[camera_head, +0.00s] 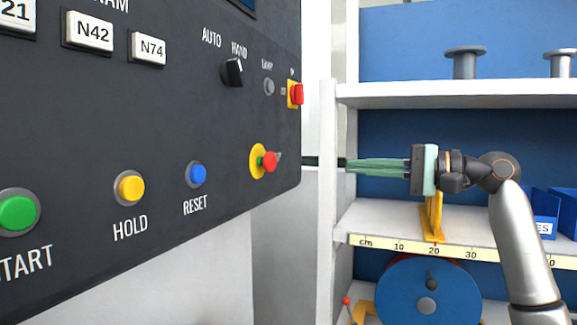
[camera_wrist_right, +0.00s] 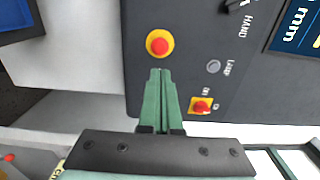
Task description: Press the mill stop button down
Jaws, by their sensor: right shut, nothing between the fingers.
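The red mushroom button on a yellow ring, which I take as the mill stop button, (camera_head: 269,162) sits near the lower right of the dark control panel (camera_head: 215,120). It also shows in the right wrist view (camera_wrist_right: 159,43), just beyond the fingertips. My right gripper (camera_head: 349,165) comes in from the right at about the button's height. Its long green fingers (camera_wrist_right: 160,75) are shut together, empty, and point at the button. In the wrist view a small gap seems to lie between the tips and the button; contact cannot be told for sure. My left gripper is not in view.
A red switch on yellow (camera_head: 296,94) sits above the button, near a lamp and a black selector knob (camera_head: 232,72). Blue reset (camera_head: 196,174), yellow hold (camera_head: 129,187) and green start (camera_head: 17,212) buttons lie left. A shelf (camera_head: 450,95) stands behind my right arm.

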